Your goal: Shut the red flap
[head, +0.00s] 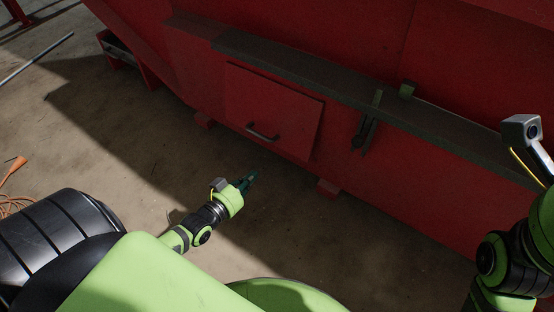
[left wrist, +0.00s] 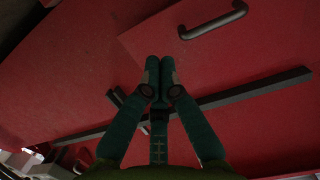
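The red flap (head: 272,105) is a square panel low on the red machine wall, with a dark bar handle (head: 262,133) near its lower edge. It looks nearly flush, with a dark edge along its right side; I cannot tell whether it is fully shut. In the left wrist view the flap (left wrist: 250,50) and its handle (left wrist: 212,22) show at the upper right. My left gripper (head: 257,173) is in front of and below the flap, apart from the handle. Its fingertips (left wrist: 160,68) are together with nothing visible between them. My right gripper is out of view.
A dark ledge (head: 330,78) runs along the wall above the flap. A latch-like lever (head: 366,122) hangs right of the flap. Red feet (head: 328,188) stand under the wall. My right arm is at the far right. The concrete floor (head: 130,150) left of my gripper is clear.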

